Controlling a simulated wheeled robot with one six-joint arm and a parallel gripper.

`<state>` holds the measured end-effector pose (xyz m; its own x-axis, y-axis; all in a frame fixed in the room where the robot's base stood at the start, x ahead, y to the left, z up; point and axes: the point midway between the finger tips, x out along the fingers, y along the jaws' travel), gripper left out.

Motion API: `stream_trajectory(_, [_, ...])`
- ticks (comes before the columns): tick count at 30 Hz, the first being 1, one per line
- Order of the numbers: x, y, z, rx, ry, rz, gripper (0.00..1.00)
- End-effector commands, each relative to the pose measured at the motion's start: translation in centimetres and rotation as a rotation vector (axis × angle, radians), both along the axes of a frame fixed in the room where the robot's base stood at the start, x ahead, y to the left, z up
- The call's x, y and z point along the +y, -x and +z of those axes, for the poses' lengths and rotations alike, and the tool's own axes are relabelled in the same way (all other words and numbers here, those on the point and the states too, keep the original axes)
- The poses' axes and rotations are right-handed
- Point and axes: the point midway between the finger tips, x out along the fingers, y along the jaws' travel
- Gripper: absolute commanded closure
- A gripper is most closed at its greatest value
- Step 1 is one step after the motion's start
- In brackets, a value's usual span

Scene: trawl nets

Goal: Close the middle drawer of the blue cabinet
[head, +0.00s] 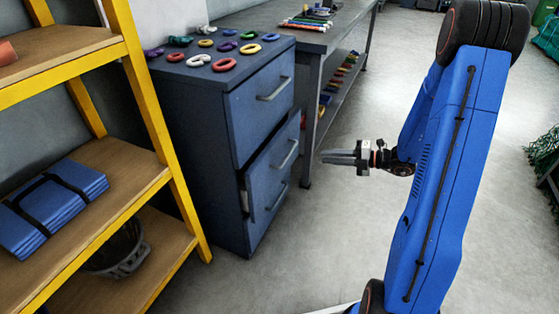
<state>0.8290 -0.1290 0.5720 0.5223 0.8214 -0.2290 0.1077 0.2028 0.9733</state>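The blue cabinet (185,105) stands left of centre, its drawer fronts facing right. Its middle drawer (268,178) is pulled partly out, with a gap showing along its left side. The top drawer (258,112) and the bottom drawer (262,218) look flush with the cabinet. Each drawer has a grey bar handle, and the middle handle (287,154) faces right. My gripper (325,157) is to the right of the middle drawer, fingers pointing left toward its handle. It appears apart from the handle and empty.
A yellow-framed shelf (150,100) with a folded blue item (50,205) stands close on the cabinet's left. Several coloured rings lie on the cabinet top. A grey workbench (315,38) stands behind it. Green netting (545,155) is at far right. The floor between is clear.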

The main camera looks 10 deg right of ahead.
Motion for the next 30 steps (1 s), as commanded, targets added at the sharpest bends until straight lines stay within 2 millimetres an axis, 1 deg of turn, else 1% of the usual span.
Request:
stream_trajectory(1, [-0.7, 0.1, -0.2, 0.003, -0.018, -0.032, 0.81])
stream_trajectory(3, [-1.1, 0.1, -0.2, 0.001, -0.030, -0.058, 0.81])
stream_trajectory(5, [-1.2, 0.0, -0.3, 0.001, -0.035, -0.067, 0.81])
stream_trajectory(8, [-0.8, -0.3, -0.4, 0.000, -0.036, -0.068, 0.81])
stream_trajectory(14, [1.4, -1.8, -0.9, 0.001, -0.034, -0.064, 0.81])
stream_trajectory(30, [8.2, -6.6, -2.6, 0.001, -0.034, -0.063, 0.81])
